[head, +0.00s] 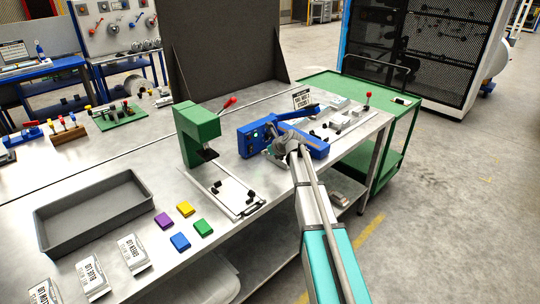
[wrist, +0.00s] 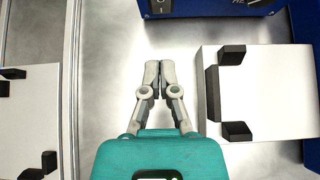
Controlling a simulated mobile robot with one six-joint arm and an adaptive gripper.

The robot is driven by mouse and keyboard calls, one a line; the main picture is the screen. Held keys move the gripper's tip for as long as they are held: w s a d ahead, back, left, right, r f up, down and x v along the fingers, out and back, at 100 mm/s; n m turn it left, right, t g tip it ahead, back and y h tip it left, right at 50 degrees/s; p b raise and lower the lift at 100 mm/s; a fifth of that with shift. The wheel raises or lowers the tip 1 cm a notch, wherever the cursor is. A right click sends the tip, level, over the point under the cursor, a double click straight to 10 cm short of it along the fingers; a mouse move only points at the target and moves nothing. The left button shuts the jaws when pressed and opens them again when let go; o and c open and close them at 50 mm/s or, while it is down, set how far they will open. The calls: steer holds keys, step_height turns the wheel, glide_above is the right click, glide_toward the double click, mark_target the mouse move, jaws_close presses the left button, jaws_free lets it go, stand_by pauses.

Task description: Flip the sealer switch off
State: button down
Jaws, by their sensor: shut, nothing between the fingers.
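The blue sealer (head: 248,141) stands on the workbench in the head view, with a small green glow on its front and a blue arm (head: 298,113) reaching to the right. In the wrist view its blue front (wrist: 215,8) runs along the top edge. The black sealer switch (wrist: 160,6) is there, cut off by the frame edge, so its position cannot be told. My gripper (wrist: 160,66) is shut and empty, its fingertips pointing at the switch with a gap of bare metal in view. In the head view my gripper (head: 279,140) is close in front of the sealer and partly hides it.
A white plate with black corner stops (wrist: 258,95) lies right of my gripper; another (wrist: 28,115) lies left. A green press (head: 198,135) stands left of the sealer. A grey tray (head: 95,215) and several coloured blocks lie further left. A green cart (head: 400,115) stands right.

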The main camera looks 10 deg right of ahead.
mark_target(251, 150)
steer(key=b+x, duration=0.2)
steer(key=x, duration=0.2)
steer(key=shift+d, duration=0.1)
steer(key=shift+w+a+r+p, duration=0.2)
steer(key=shift+w+a, duration=0.2)
steer(key=shift+w, duration=0.2)
steer(key=shift+w+a+r+p, duration=0.15)
steer(key=shift+w+a, duration=0.2)
steer(key=shift+w, duration=0.25)
steer(key=shift+w+a, duration=0.3)
steer(key=shift+w, duration=0.2)
